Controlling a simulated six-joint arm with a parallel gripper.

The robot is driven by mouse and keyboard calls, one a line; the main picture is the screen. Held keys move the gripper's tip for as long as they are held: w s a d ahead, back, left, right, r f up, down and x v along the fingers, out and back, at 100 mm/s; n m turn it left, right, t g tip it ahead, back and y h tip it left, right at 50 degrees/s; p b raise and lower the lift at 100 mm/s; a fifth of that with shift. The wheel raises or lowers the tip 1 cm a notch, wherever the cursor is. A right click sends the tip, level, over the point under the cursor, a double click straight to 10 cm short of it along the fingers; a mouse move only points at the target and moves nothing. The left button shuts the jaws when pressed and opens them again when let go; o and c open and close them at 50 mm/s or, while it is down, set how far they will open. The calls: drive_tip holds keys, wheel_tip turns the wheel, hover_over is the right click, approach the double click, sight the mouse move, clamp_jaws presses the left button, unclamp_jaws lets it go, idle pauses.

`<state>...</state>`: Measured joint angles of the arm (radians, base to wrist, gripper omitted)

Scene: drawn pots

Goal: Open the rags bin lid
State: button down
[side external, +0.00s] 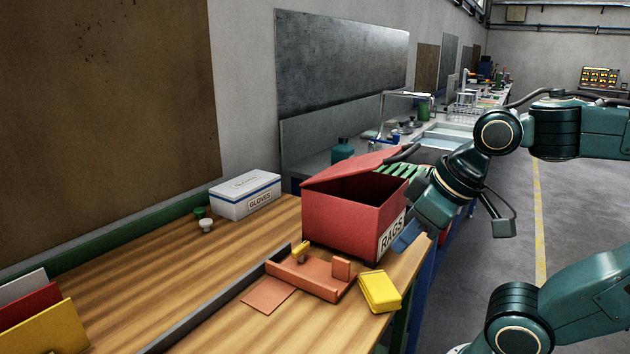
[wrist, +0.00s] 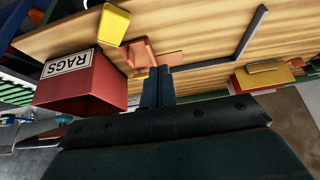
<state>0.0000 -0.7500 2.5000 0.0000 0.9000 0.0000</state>
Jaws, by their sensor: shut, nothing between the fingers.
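The red rags bin (side external: 335,218) stands on the wooden bench, with a white RAGS label (side external: 391,236) on its end. Its red lid (side external: 350,167) is tilted up, leaving a gap that shows the dark inside. A dark grey bar (side external: 402,153), perhaps a handle, is at the lid's raised edge. My gripper (side external: 407,238) has its blue fingers low beside the label end; I cannot tell whether they touch it. In the wrist view the shut, empty fingers (wrist: 158,75) are beside the bin (wrist: 85,82), whose label appears upside down. The lid is not clear there.
A yellow block (side external: 379,291) and an orange tray (side external: 310,278) are in front of the bin. A white gloves box (side external: 245,195) stands behind it to the left. A low dark rail (side external: 215,310) crosses the bench. The wood left of the rail is mostly clear.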

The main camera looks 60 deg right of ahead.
drive_tip(key=c, duration=1.6)
unclamp_jaws()
drive_tip(key=shift+r, duration=0.1)
drive_tip(key=shift+o, duration=1)
drive_tip(key=shift+w+d+r, duration=0.2)
drive_tip(key=shift+d, duration=0.05)
drive_tip(key=w+d+r+m+g+h, duration=0.1)
drive_tip(key=w+d+r+m+h, duration=0.1)
drive_tip(key=d+r+m, duration=0.7)
drive_tip(key=w+d+r+m+g+h, duration=0.2)
drive_tip(key=w+d+r+m, duration=0.2)
drive_tip(key=d+r+m, duration=0.5)
drive_tip(key=shift+w+d+r+g+h, duration=0.2)
drive_tip(key=shift+d+r+g+h, duration=0.1)
drive_tip(key=shift+d, duration=2.8)
drive_tip(key=shift+d+f, duration=0.25)
drive_tip(key=shift+f, duration=0.1)
